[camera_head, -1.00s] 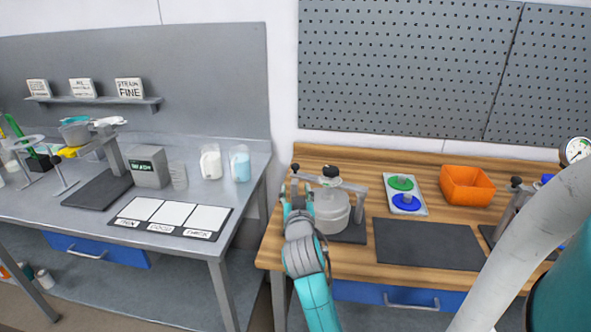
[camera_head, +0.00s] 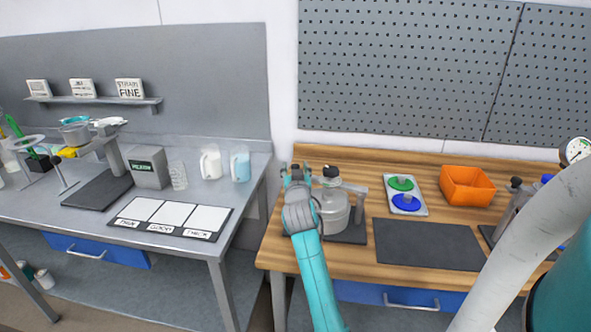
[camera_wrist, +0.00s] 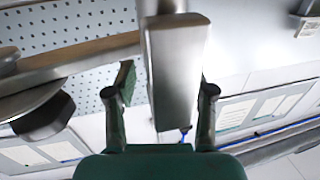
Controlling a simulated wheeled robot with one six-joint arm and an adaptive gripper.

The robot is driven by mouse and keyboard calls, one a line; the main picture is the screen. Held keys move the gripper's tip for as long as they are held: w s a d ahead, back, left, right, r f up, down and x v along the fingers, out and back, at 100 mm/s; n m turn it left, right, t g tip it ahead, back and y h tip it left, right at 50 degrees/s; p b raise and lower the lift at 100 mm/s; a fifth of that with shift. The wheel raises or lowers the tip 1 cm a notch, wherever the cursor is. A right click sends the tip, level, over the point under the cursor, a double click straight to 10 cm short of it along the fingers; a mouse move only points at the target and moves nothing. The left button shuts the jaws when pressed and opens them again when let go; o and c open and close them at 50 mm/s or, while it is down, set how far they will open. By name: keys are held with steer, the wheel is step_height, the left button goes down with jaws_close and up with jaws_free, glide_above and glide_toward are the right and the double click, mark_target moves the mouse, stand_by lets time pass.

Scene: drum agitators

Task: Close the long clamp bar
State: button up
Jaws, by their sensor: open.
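The clamp bar (camera_head: 350,187) is a grey bar across the top of a grey pot (camera_head: 335,212) on the wooden bench. A post carries its right end; my gripper hides its left end. A black knob (camera_head: 330,171) stands above the pot. My gripper (camera_head: 296,172) is at the left end of the bar, beyond the pot's left side. In the wrist view, my gripper (camera_wrist: 158,93) is open, with its dark fingers on both sides of a wide grey metal piece (camera_wrist: 175,70), likely the bar's end. I cannot tell whether the fingers touch it.
A dark mat (camera_head: 428,244) lies right of the pot. A tray (camera_head: 405,196) with green and blue lids and an orange bin (camera_head: 467,186) stand behind it. Another clamp stand (camera_head: 512,205) is at the right. A grey bench (camera_head: 70,215) is at the left.

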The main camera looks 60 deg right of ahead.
jaws_close()
stand_by(0.3)
steer(key=shift+s+a+f+n+t+y, duration=0.1)
steer(key=shift+s+a+n+t+y, duration=0.2)
steer(key=shift+a+n+t+y, duration=0.4)
steer(key=shift+s+a+n+t+y, duration=0.35)
steer(key=shift+a+t, duration=0.1)
steer(key=shift+a, duration=0.5)
steer(key=shift+s+a+f+n+t+y, duration=0.1)
steer(key=shift+s+a+n+t+y, duration=0.2)
steer(key=shift+a+n+t+y, duration=0.35)
steer(key=shift+a, duration=0.15)
jaws_free()
steer(key=shift+a+r, duration=0.1)
steer(key=shift+r, duration=0.05)
steer(key=shift+s, duration=0.1)
